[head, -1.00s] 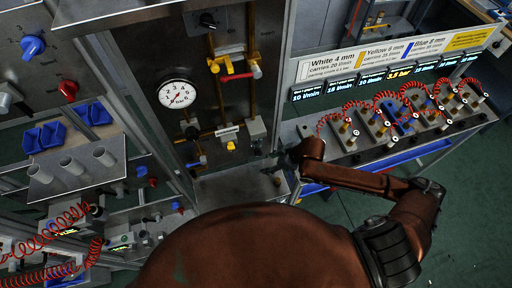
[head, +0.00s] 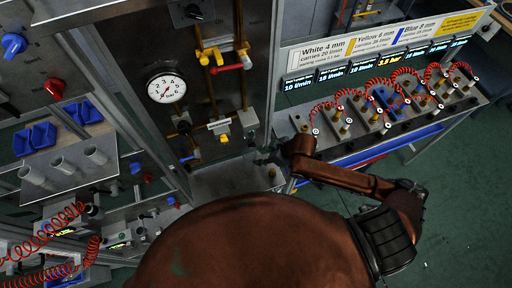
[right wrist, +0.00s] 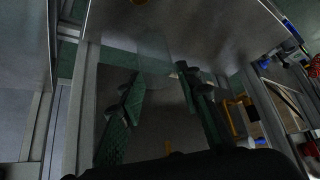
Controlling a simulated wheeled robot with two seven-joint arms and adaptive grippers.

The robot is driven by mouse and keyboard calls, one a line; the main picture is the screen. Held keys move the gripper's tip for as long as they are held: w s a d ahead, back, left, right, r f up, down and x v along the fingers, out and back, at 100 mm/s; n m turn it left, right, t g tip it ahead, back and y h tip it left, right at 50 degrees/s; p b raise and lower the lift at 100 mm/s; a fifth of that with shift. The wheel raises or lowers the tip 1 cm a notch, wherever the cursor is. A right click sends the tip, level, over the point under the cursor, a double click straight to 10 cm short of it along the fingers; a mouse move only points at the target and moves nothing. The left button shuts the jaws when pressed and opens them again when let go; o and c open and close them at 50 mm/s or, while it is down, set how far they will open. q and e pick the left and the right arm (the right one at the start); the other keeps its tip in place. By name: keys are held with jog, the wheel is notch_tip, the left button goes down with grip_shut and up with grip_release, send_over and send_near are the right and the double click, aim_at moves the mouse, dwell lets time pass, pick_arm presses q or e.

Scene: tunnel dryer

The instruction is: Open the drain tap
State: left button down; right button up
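The upright panel carries a round gauge (head: 166,88), a red lever (head: 228,68), yellow fittings (head: 208,56) on brass pipes, a yellow knob (head: 223,138) under a small white label, and a blue knob (head: 196,154). The labels are too small to read, so I cannot tell which one is the drain tap. My right gripper (head: 268,157) is small and dark, low beside the panel's right edge, to the right of the yellow knob. In the right wrist view its two green-padded fingers (right wrist: 160,80) stand apart with nothing held between them. My left gripper is not in view.
A bench (head: 300,120) at the right carries several valves with red coiled hoses below a row of displays. A grey ledge (head: 235,180) lies under the panel. Blue bins (head: 42,136) and grey tubes (head: 36,176) stand at the left. Green floor is open at lower right.

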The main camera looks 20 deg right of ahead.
jog(key=s+d+f+m+h, duration=0.1)
jog(key=s+d, duration=0.1)
jog(key=d, duration=0.1)
jog(key=s+d+f+m+h, duration=0.1)
jog(key=s+d+f+m, duration=0.1)
jog(key=s+d, duration=0.1)
jog(key=s+d+f+m+h, duration=0.1)
jog(key=s+d+m, duration=0.1)
jog(key=s+d, duration=0.1)
jog(key=shift+f+t, duration=0.35)
jog(key=shift+t, duration=0.05)
grip_shut()
jog(key=s+d+f+m+g+h+b, duration=0.2)
jog(key=s+d+f+m, duration=0.1)
jog(key=s+d+f, duration=0.35)
jog(key=s+f+g+b, duration=0.1)
jog(key=s+f+b, duration=0.3)
jog(key=f, duration=1.3)
jog(key=s+f+g+b, duration=0.1)
jog(key=s+f+b, duration=0.25)
jog(key=f, duration=1.35)
jog(key=s+f+b, duration=0.5)
jog(key=s+f, duration=1.4)
jog(key=f, duration=0.2)
jog(key=shift+s+d+f+g+b, duration=0.3)
jog(key=shift+f+g+b, duration=0.05)
jog(key=shift+g, duration=0.05)
jog(key=shift+s, duration=0.1)
